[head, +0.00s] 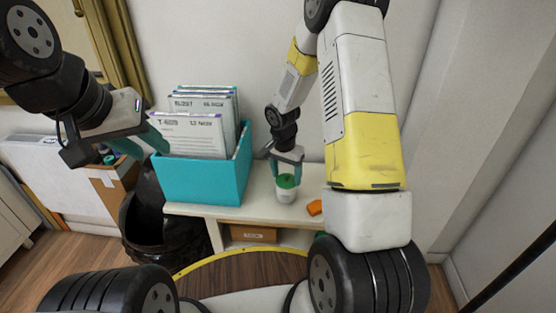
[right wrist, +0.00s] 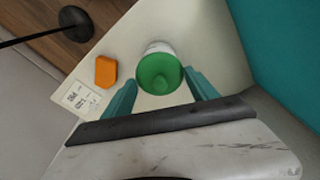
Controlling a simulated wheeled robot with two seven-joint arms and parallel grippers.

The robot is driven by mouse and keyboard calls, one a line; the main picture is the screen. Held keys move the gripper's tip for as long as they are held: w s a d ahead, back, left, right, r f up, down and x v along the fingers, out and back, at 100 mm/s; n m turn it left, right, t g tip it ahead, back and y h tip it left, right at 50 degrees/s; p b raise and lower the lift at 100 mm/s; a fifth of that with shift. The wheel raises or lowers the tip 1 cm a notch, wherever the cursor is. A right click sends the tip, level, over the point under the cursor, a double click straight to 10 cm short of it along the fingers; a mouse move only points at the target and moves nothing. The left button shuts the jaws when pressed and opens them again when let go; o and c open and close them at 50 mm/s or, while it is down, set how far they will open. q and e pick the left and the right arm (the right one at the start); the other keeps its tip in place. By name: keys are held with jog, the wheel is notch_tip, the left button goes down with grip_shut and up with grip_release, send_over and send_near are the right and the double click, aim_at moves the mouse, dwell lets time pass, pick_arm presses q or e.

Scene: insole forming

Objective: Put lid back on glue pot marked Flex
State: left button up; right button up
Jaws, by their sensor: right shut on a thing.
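A white pot (head: 286,194) stands on the light shelf top, to the right of the teal box. A green lid (head: 287,181) with a round knob is at its top. My right gripper (head: 287,177) points down with its teal fingers on both sides of the lid, shut on it. In the right wrist view the lid (right wrist: 160,73) is between the fingers, with some of the white pot (right wrist: 158,48) showing behind it. I cannot tell whether the lid rests fully on the pot. No marking on the pot is readable. My left gripper (head: 115,143) is open and empty, left of the teal box.
A teal box (head: 203,182) of filed cards stands left of the pot. An orange block (head: 315,208) lies right of the pot. The right wrist view shows a printed card (right wrist: 80,98) near the block. A black bin (head: 160,235) stands below at left.

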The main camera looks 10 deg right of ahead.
jog(key=shift+f, duration=0.1)
dwell(0.7)
jog(key=o, duration=1.6)
jog(key=shift+c, duration=0.2)
jog(key=shift+r, duration=3.5)
grip_shut()
